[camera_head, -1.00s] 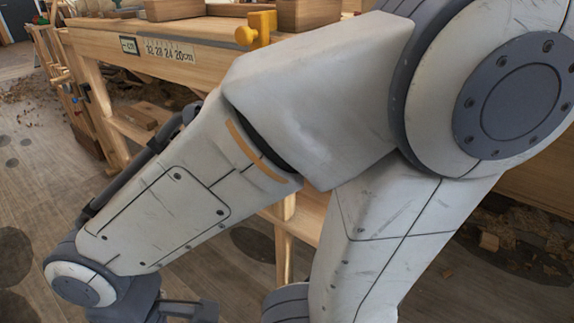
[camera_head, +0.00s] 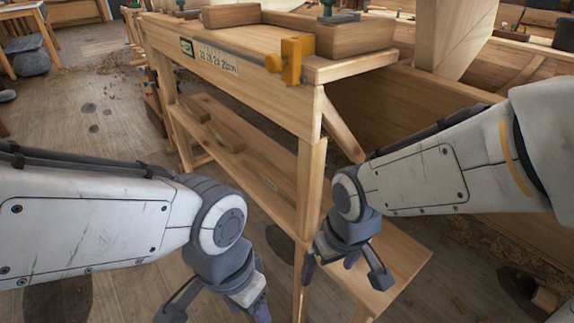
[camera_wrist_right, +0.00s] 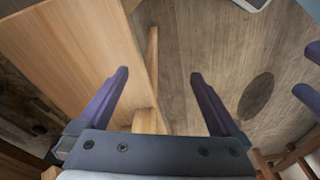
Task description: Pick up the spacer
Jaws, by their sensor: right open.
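I cannot tell which piece is the spacer; no piece is clearly marked as one. My right gripper (camera_head: 345,273) is open and empty in the head view, pointing down beside the bench's front leg. The wrist view shows its two purple fingers (camera_wrist_right: 158,76) spread, with wood and floor beyond and nothing between them. My left gripper (camera_head: 217,308) points down at the bottom of the head view. Its fingers look apart, though their tips are cut off or hidden.
The wooden workbench (camera_head: 240,72) carries long timber blocks (camera_head: 337,38) and a yellow clamp (camera_head: 290,60). Loose wood pieces (camera_head: 228,138) lie on its lower shelf (camera_head: 253,160). A plank step (camera_head: 405,258) stands below my right gripper. Open floor (camera_head: 80,130) lies left.

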